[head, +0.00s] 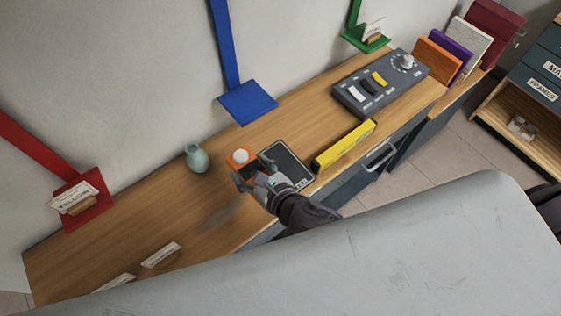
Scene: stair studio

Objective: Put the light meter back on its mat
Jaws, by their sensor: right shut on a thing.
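The light meter (240,157) is a small orange device with a white dome, in the middle of the head view. My right gripper (252,171) is shut on it, with a finger on either side; the fingers hide its lower part. The dark mat (287,160) with a pale border and a label at its near edge lies on the wooden counter, just right of the meter. The gripper overlaps the mat's left side in the picture. I cannot tell whether the meter touches the counter or is held above it. My left gripper is out of view.
A pale teal vase (197,158) stands close left of the meter. A yellow box-like bar (344,145) lies right of the mat. A grey control panel (380,84) and upright books (452,50) are farther right. The counter's left part (130,222) is mostly bare.

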